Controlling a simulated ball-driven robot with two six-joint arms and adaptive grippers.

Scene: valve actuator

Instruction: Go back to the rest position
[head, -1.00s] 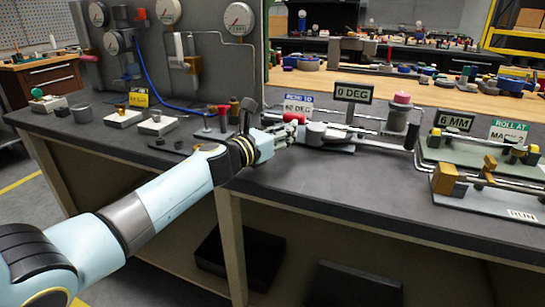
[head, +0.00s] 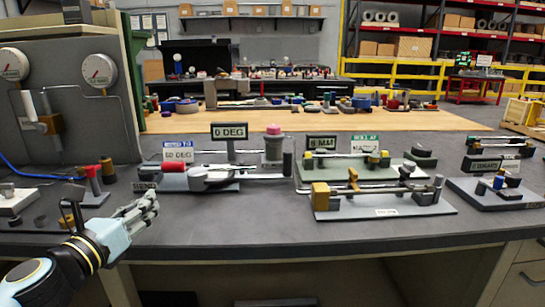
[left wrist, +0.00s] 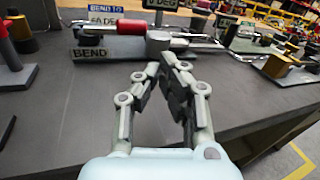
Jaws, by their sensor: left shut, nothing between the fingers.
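My left gripper (head: 146,208) is shut and empty, above the front part of the dark workbench (head: 260,222) at the left of the head view. In the left wrist view its fingers (left wrist: 166,68) meet with nothing between them. The tube bender (head: 205,177) with a red-ended handle lies just beyond the gripper, apart from it in the head view. The bender also shows in the left wrist view (left wrist: 158,42), behind the fingertips. My right gripper is not in view.
A "0 DEG" display (head: 229,131) stands behind the bender. A tubing fixture (head: 385,200) stands to its right, and another fixture (head: 497,190) sits at far right. Red-topped posts (head: 92,180) and a gauge panel (head: 70,110) are on the left. The bench's front middle is clear.

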